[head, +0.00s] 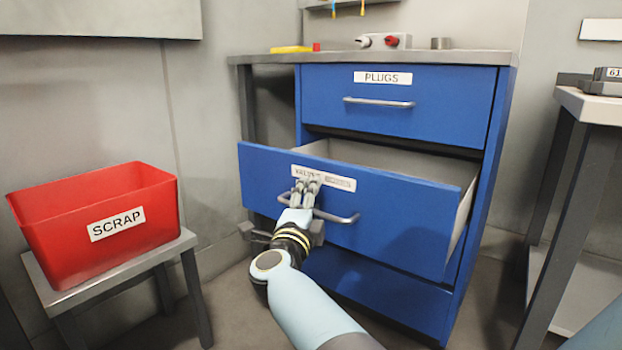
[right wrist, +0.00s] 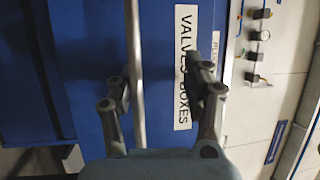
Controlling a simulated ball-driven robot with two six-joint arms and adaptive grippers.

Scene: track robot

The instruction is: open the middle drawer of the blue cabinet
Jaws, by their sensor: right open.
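The blue cabinet (head: 492,170) stands in the middle of the head view. Its middle drawer (head: 395,225) is pulled well out, with its grey inside showing; its label is partly covered by my gripper and reads "VALVES BOXES" in the right wrist view. My right gripper (head: 306,186) is at the drawer's bar handle (head: 343,219), which the arm partly hides. In the right wrist view the gripper (right wrist: 160,72) is open, and the handle bar (right wrist: 136,60) runs between its fingers, close to the left one. My left gripper is not in view.
The top drawer (head: 430,115), labelled PLUGS, is shut. The bottom drawer (head: 375,292) looks shut. A red SCRAP bin (head: 60,240) sits on a low grey stand (head: 85,288) at left. A grey bench (head: 585,105) stands at right. Some floor shows between stand and cabinet.

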